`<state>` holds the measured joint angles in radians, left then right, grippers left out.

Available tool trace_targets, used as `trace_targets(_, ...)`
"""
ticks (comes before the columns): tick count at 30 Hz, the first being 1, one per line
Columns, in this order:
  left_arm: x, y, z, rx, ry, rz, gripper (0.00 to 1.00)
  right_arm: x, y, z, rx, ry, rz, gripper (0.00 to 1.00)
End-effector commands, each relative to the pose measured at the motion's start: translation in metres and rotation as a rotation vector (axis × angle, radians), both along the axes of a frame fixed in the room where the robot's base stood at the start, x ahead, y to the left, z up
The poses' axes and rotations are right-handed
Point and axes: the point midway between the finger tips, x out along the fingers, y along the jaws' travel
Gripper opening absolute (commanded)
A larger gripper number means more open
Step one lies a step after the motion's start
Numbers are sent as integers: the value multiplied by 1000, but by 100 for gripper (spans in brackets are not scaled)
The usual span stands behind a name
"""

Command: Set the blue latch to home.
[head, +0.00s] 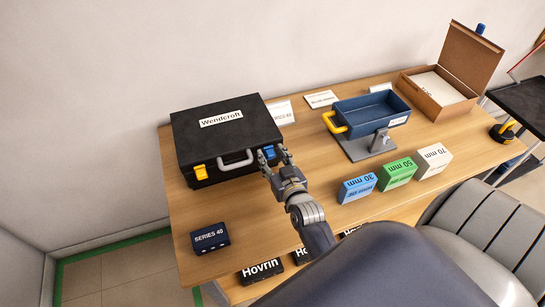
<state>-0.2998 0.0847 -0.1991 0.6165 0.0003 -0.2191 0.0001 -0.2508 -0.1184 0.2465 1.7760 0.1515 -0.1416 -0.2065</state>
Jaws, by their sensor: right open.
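The blue latch (269,152) is on the front right of a closed black case (226,118) labelled "Wendcroft". The case also has a yellow latch (201,172) at its front left and a grey handle (236,161) between the two. My right gripper (273,160) is open with its fingertips at the blue latch, one on each side of it in the picture. I cannot tell whether they touch it. The fingers partly cover the latch, and its exact setting is too small to read. My left gripper is not in view.
A blue tray (369,108) with a yellow handle sits on a grey stand behind right. Blue, green and white blocks (398,172) line the table's right front. A dark "SERIES 40" box (210,237) sits front left. An open cardboard box (437,92) stands far right.

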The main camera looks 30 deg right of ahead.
Motion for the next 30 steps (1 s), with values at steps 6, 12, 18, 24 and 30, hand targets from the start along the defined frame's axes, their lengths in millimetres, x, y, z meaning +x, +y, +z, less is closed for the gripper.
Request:
trace_targets(6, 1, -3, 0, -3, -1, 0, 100, -27, 7, 4, 1, 3, 0, 43)
trace_targets(12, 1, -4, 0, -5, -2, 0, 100, -55, 13, 10, 2, 3, 0, 43)
trace_targets(18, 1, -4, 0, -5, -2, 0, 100, -67, 16, 14, 1, 0, 0, 43)
trace_targets(24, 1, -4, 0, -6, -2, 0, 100, -69, 17, 15, 1, 0, 0, 43)
trace_targets(30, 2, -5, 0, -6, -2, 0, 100, -69, 17, 15, 1, 0, 0, 43)
